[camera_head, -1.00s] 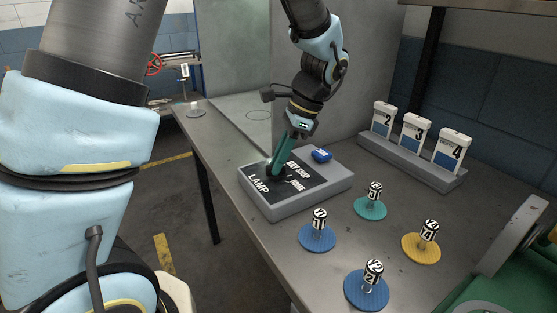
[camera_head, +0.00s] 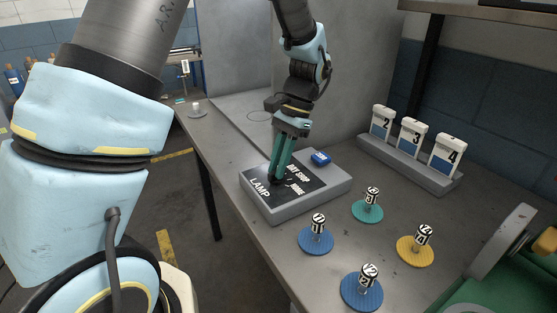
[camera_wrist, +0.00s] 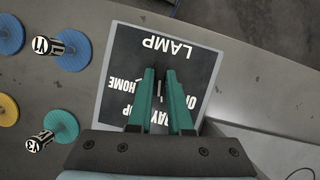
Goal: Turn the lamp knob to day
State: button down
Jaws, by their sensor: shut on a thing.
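The grey lamp box (camera_head: 310,201) with its black label panel (camera_head: 302,184) sits on the bench; the panel also shows in the wrist view (camera_wrist: 130,55). In the wrist view my gripper (camera_wrist: 160,75) hides most of the knob (camera_wrist: 160,88); a short pale mark shows between the fingers. I cannot tell which word the knob points to.
Several striped bobbins on round bases stand at the right, including a teal one (camera_head: 367,211) and a yellow one (camera_head: 416,250). A rack (camera_head: 410,163) of numbered containers stands behind. A grey wall panel rises behind my arm.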

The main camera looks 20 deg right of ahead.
jog(key=shift+n+g+p, duration=0.3)
jog(key=shift+n+g, duration=0.1)
jog(key=shift+n, duration=0.7)
jog(key=shift+h, duration=0.3)
jog(key=shift+w, duration=0.1)
jog(key=c, duration=0.8)
grip_release()
jog(key=shift+c, duration=0.2)
jog(key=shift+r, duration=0.1)
jog(key=b+v, duration=0.2)
jog(key=v, duration=0.8)
jog(key=shift+d+r, duration=0.15)
jog(key=shift+r, duration=0.1)
